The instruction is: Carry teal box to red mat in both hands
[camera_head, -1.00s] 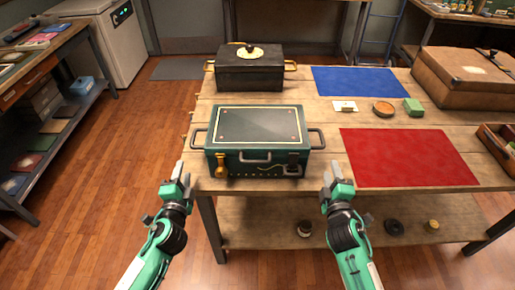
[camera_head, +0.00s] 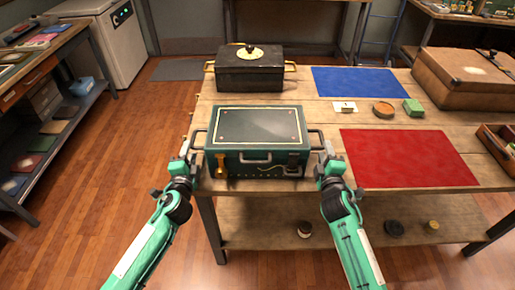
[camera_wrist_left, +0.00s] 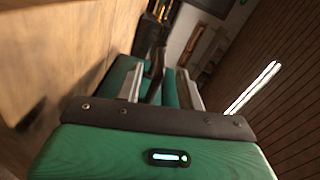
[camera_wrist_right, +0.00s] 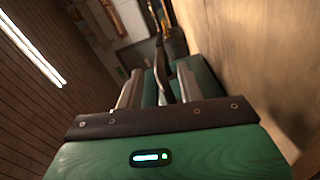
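The teal box (camera_head: 258,141), with a dark panel on its lid, brass latch and side handles, sits on the wooden table left of the red mat (camera_head: 410,158). My left gripper (camera_head: 188,155) is at the box's left handle; in the left wrist view the dark handle (camera_wrist_left: 155,78) lies between its parted fingers. My right gripper (camera_head: 326,157) is at the right handle; in the right wrist view that handle (camera_wrist_right: 162,75) also lies between parted fingers. Both grippers look open, with gaps beside the handles. The red mat is bare.
A black box (camera_head: 250,72) with a gold lid plate stands behind the teal box. A brown case (camera_head: 465,78) and a wooden tray (camera_head: 497,145) are at right.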

